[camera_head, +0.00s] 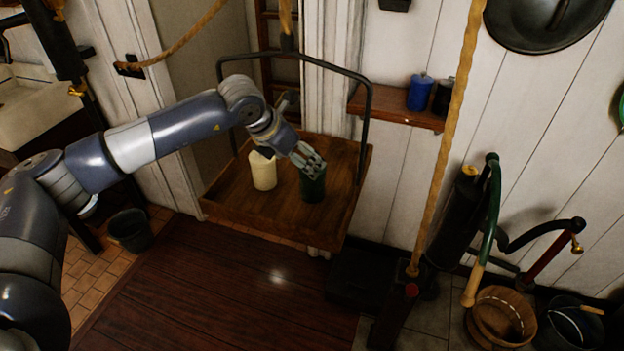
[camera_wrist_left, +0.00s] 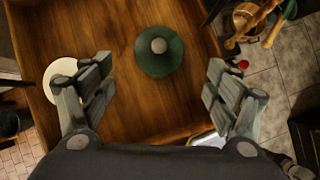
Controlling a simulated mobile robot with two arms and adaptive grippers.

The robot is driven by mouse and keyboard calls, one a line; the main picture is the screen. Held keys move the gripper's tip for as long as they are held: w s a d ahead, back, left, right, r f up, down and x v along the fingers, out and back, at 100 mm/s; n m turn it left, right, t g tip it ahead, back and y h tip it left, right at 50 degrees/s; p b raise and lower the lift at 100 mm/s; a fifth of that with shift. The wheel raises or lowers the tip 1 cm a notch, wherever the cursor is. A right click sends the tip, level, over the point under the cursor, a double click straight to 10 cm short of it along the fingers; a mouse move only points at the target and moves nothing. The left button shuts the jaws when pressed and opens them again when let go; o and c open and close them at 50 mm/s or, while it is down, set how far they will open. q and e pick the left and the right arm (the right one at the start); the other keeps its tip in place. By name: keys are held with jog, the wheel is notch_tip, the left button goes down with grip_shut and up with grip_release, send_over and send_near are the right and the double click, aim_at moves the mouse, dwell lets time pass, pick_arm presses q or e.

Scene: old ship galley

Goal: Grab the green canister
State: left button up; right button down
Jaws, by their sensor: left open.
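The green canister (camera_head: 313,188) stands upright on a hanging wooden tray (camera_head: 225,210). In the left wrist view its round green lid (camera_wrist_left: 159,62) with a pale knob shows from above, ahead of and between the fingers. My left gripper (camera_head: 314,163) is just above the canister in the head view. In the left wrist view the left gripper (camera_wrist_left: 158,85) is wide open, with nothing between its fingers. Whether a finger touches the canister cannot be told. My right gripper is not in view.
A cream canister (camera_head: 263,171) stands left of the green one on the same tray; it also shows in the left wrist view (camera_wrist_left: 62,78). A dark metal handle frame (camera_head: 366,120) rises around the tray. A rope (camera_head: 448,140) hangs to the right. A wall shelf (camera_head: 395,109) holds a blue canister (camera_head: 420,93).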

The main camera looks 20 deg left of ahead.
pick_arm(q)
jog(key=x, duration=0.3)
jog(key=shift+w+d+f+p, duration=0.2)
jog(key=shift+w+p, duration=0.05)
jog(key=shift+p, duration=0.15)
jog(key=shift+w+f+p, duration=0.25)
jog(key=shift+f+p, duration=0.05)
jog(key=shift+p, duration=0.15)
jog(key=p+x, duration=0.2)
jog(key=x, duration=0.2)
jog(key=shift+w, duration=0.15)
jog(key=shift+w+f, duration=0.1)
jog(key=shift+f, duration=0.1)
jog(key=shift+r, duration=0.1)
jog(key=c, duration=1.5)
